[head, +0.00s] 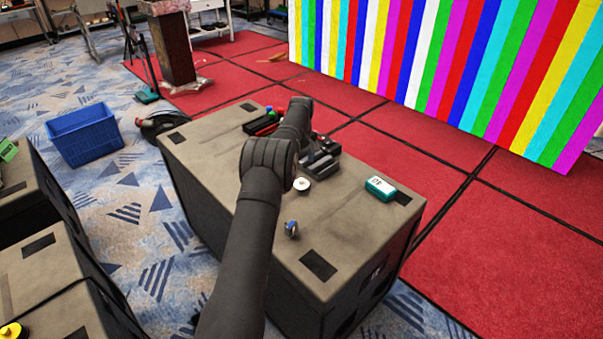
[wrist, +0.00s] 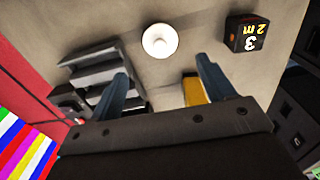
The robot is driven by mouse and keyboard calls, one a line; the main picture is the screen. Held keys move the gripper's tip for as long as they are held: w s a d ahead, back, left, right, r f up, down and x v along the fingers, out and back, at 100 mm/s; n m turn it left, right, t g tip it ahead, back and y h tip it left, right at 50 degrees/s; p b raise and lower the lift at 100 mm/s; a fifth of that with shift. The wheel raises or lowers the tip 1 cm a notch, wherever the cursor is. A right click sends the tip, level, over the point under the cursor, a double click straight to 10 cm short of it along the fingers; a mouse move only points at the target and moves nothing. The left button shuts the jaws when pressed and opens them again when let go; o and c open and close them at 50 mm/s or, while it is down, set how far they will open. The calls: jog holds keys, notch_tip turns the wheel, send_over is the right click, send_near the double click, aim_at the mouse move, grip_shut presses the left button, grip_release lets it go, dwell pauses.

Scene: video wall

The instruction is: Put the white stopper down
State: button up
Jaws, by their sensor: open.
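The white stopper (wrist: 160,41) is a round white disc with a small raised centre. In the wrist view it stands on the case top, beyond my fingertips and between their lines, touching neither finger. It also shows in the head view (head: 301,186), just right of my arm's joint. My gripper (wrist: 160,82) is open, its two blue fingers wide apart with nothing held between them. In the head view my arm hides much of the area around the gripper, and I cannot make out the fingers there.
The case top (head: 226,155) also carries a teal box (head: 380,188), a small blue item (head: 291,229) and red items (head: 262,124). In the wrist view, grey stepped blocks (wrist: 100,70) lie left, a yellow piece (wrist: 197,89) near the right finger, and a black numbered box (wrist: 245,34) right.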

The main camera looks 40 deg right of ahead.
aim_at(302, 179)
jog(key=shift+r, duration=1.55)
jog(key=shift+f, duration=0.1)
notch_tip(302, 179, down, 12)
jog(key=shift+f, duration=0.1)
jog(key=shift+r, duration=2.05)
jog(key=shift+f, duration=0.1)
